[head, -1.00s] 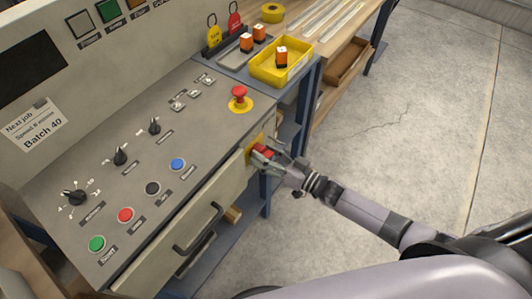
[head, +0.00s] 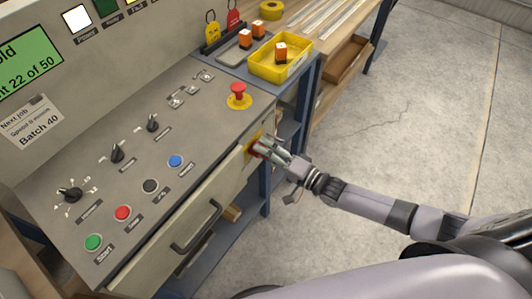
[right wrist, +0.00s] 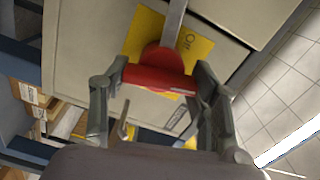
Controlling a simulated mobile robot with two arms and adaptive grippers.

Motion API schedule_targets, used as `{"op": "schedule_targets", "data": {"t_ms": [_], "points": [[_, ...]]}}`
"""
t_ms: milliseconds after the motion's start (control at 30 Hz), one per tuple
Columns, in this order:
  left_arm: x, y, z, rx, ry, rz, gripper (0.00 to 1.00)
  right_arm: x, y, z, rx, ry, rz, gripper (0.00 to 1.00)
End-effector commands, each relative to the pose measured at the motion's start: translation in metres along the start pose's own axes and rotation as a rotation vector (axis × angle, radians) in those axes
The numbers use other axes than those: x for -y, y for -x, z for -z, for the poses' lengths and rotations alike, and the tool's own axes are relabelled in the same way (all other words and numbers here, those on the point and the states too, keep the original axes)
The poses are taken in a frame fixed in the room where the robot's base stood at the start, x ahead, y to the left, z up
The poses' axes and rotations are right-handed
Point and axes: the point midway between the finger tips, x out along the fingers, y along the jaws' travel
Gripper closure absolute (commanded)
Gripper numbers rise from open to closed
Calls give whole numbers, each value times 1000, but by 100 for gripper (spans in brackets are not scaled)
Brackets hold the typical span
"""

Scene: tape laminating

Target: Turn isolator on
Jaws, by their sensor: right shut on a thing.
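The isolator is a red rotary handle (right wrist: 158,79) on a yellow plate (right wrist: 206,46) on the front face of the grey control console. My right gripper (right wrist: 150,88) is shut on the red handle, with one finger at each end of it. In the head view my right gripper (head: 264,148) reaches the console's right front corner and hides most of the handle; part of the yellow plate (head: 250,153) shows. The console display (head: 28,66) is lit green with text, partly out of frame, and a white lamp (head: 76,19) is lit. My left gripper is not in view.
A red emergency stop button (head: 238,91) stands on the console top above the isolator. Selector knobs and coloured push buttons lie to its left. A yellow bin (head: 292,69) sits on the bench behind. A drawer handle (head: 197,228) sticks out of the front. Open floor lies right.

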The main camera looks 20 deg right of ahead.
Motion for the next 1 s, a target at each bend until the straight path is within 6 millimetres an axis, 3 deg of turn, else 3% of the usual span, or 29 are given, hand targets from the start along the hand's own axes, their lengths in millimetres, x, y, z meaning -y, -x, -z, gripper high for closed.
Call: {"op": "schedule_targets", "data": {"t_ms": [400, 967, 1000], "points": [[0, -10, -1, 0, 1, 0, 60, -2, 0, 0, 0, -200, -2, 94], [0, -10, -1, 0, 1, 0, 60, -2, 0, 0, -1, -234, -2, 94], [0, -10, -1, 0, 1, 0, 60, -2, 0, 0, -1, -234, -2, 44]]}}
